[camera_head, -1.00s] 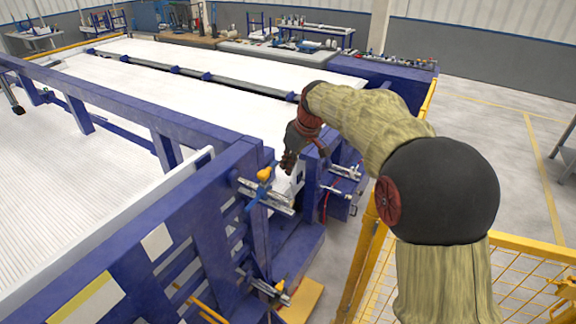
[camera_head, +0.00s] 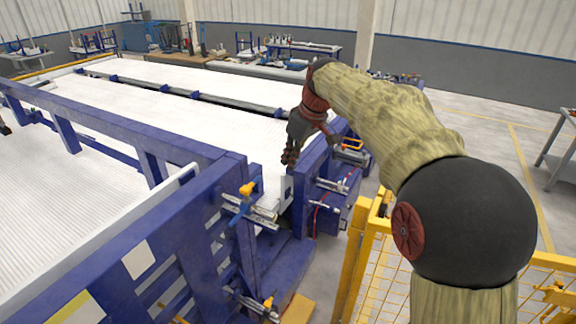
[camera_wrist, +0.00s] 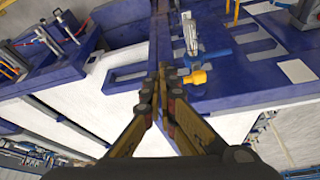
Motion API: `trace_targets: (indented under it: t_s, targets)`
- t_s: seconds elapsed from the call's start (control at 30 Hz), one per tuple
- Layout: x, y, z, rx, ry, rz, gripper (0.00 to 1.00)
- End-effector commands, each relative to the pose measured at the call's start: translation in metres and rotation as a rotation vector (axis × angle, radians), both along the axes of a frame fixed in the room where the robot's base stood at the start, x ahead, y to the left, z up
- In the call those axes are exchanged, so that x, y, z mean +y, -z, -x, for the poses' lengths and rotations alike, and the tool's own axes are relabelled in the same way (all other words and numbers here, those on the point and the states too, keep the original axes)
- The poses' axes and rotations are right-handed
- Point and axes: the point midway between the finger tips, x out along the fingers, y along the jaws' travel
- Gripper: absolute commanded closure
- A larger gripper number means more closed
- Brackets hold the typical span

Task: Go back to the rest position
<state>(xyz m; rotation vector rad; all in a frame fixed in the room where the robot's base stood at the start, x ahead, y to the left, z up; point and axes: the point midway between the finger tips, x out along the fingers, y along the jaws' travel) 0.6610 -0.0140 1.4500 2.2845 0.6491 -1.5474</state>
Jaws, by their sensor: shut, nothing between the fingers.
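My gripper (camera_head: 290,157) hangs at the end of my arm in the head view, above the gap at the near end of the blue frame. In the wrist view my gripper (camera_wrist: 166,72) has its two fingers together at the tips, with nothing between them. The blue machine frame (camera_head: 185,215) and a clamp with a yellow-orange knob (camera_head: 247,189) stand left of and below it. The clamp's knob also shows in the wrist view (camera_wrist: 196,77), close beside the fingertips in the picture; I cannot tell the real distance.
The white ribbed bed (camera_head: 190,110) stretches away to the left, with a long dark rail (camera_head: 200,94) along it. A yellow mesh fence (camera_head: 365,265) stands below my arm. Another clamp (camera_head: 350,156) sits right of my gripper. Workbenches (camera_head: 255,68) stand at the back.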

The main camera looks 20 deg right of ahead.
Motion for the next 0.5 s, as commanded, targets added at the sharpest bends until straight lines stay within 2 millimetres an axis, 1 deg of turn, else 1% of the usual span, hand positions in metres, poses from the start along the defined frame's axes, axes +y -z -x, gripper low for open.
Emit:
trace_targets:
  t_s: [0.27, 0.43, 0.47, 0.5]
  targets:
    - [0.0, 0.0, 0.0, 0.001, 0.005, -0.002, 1.0]
    - [-0.002, -0.001, -0.004, 0.001, 0.079, -0.02, 1.0]
    - [-0.003, 0.002, -0.004, 0.004, 0.102, -0.024, 1.0]
    - [-0.004, 0.011, -0.002, 0.022, 0.136, -0.029, 1.0]
